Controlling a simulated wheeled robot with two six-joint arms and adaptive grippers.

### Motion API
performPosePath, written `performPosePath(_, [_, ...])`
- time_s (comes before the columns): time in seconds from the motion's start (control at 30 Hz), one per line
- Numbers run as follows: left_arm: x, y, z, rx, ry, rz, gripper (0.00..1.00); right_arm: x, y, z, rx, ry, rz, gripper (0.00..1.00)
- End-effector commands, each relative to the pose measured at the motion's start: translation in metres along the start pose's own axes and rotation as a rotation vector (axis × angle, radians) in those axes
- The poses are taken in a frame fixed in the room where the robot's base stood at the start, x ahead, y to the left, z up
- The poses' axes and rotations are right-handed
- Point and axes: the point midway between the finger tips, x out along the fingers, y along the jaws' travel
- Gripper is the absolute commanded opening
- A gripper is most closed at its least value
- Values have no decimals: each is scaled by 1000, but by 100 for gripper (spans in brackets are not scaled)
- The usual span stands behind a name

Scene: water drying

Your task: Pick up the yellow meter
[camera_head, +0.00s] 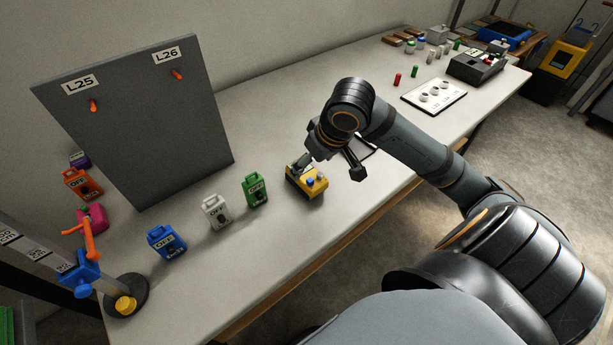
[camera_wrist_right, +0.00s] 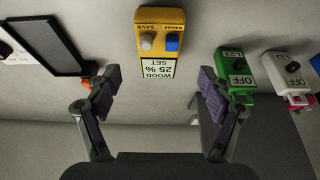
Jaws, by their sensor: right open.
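The yellow meter (camera_head: 312,187) stands on the white table near its front edge, with a grey and a blue knob. In the right wrist view the meter (camera_wrist_right: 160,18) reads "WOOD 25 % SET" and lies ahead of the gap between my fingers. My right gripper (camera_head: 328,165) is just above and beside the meter in the head view. Its fingers are spread wide with nothing between them, as the right wrist view shows (camera_wrist_right: 158,90). In the head view the gripper covers part of the meter. My left gripper is not in view.
Green (camera_head: 254,191), white (camera_head: 216,212) and blue (camera_head: 166,243) tagged devices stand left of the meter. A grey board (camera_head: 140,120) rises behind them. A black-framed panel (camera_wrist_right: 45,45) lies beside the meter. A white tray (camera_head: 440,98) lies farther right.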

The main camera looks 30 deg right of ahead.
Motion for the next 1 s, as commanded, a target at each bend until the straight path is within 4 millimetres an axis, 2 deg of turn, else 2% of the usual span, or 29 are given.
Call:
performPosePath(0.17, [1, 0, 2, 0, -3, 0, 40, 3, 0, 0, 1, 0, 0, 81])
performPosePath(0.23, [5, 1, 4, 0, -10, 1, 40, 11, 0, 1, 2, -1, -3, 81])
performPosePath(0.4, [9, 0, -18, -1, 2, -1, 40, 41, 0, 1, 4, -1, -5, 81])
performPosePath(0.5, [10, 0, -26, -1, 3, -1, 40, 51, 1, 1, 2, 0, -2, 81])
performPosePath(0.77, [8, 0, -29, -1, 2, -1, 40, 53, 2, 0, -1, 0, 2, 81])
performPosePath(1.0, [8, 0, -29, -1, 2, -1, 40, 53, 2, 0, -1, 0, 2, 50])
